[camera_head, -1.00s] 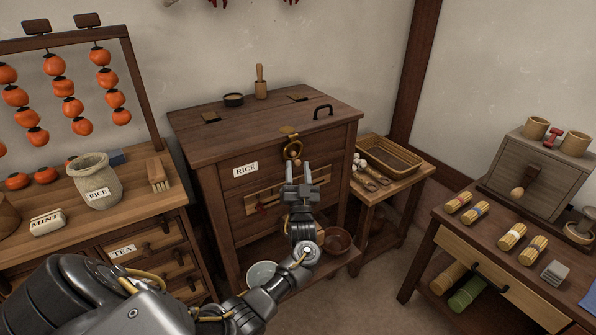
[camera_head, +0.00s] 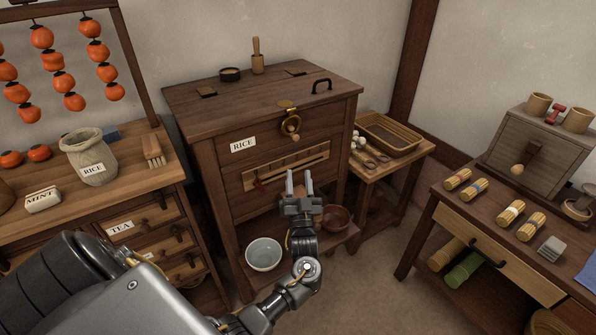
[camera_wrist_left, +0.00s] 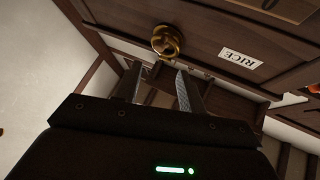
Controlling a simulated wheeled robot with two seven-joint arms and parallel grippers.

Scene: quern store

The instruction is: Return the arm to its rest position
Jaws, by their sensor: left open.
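My left gripper (camera_head: 300,184) is open and empty in the head view. It is in front of the wooden rice chest (camera_head: 225,215), below the slotted strip (camera_head: 290,165) on the chest's front, and looks apart from it. In the left wrist view its two fingers (camera_wrist_left: 156,85) stand apart with nothing between them. The chest's brass latch (camera_head: 290,122) with a wooden peg is above the gripper; it also shows in the wrist view (camera_wrist_left: 167,41). My right gripper is not in view.
A pale bowl (camera_head: 264,254) and a brown bowl (camera_head: 335,218) sit on the chest's low shelf. A side table with a basket tray (camera_head: 390,135) stands right of the chest. A drawer counter (camera_head: 150,185) is at left, another table (camera_head: 480,225) at right. Floor between is clear.

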